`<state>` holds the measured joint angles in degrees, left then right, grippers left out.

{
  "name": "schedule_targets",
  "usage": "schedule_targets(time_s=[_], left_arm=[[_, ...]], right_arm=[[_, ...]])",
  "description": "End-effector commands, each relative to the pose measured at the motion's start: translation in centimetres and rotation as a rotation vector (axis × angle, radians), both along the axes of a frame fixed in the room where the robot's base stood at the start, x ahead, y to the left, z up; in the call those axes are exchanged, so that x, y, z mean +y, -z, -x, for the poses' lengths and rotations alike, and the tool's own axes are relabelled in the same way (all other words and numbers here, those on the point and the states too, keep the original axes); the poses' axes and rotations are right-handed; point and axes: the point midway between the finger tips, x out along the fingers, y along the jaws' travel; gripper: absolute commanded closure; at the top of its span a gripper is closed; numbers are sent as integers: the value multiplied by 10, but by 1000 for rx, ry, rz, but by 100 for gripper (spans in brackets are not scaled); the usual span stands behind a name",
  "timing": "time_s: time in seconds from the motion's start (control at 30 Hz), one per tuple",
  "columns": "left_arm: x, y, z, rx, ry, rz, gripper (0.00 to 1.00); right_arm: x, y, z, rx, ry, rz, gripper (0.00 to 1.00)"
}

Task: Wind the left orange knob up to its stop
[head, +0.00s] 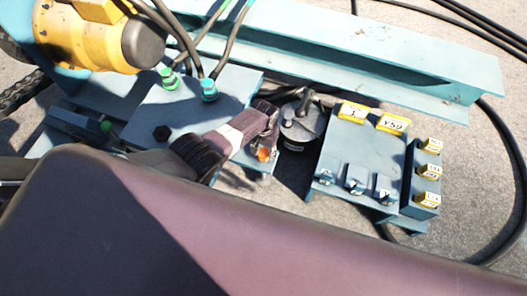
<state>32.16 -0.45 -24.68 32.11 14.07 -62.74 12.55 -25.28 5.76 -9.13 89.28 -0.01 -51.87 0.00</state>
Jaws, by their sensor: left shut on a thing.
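The orange knob (263,155) shows as a small orange patch at the right edge of the teal plate, near the middle of the head view. My left gripper (264,135) reaches in from the left and is shut on the knob, and its fingers hide most of it. How far the knob is turned cannot be seen. My right gripper is not in view.
A dark round fitting with a lever (301,124) stands just right of the gripper. Beyond it is a teal box (358,153) with yellow labels and several small switches. A teal beam (370,60) runs behind. Black cables (510,150) curve along the right.

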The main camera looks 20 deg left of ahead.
Motion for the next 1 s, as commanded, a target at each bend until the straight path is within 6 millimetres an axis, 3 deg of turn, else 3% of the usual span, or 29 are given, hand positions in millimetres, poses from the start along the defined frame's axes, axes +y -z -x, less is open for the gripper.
schedule_targets(time_s=[0.53,0.57,0.67,1.0], left_arm=[[-1,0,0,1,-25,2,87],[-1,0,0,1,-25,2,59],[-1,0,0,0,-24,2,48],[0,-1,0,0,-22,1,46]], right_arm=[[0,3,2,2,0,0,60],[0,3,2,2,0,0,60],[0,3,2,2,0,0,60],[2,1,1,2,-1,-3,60]])
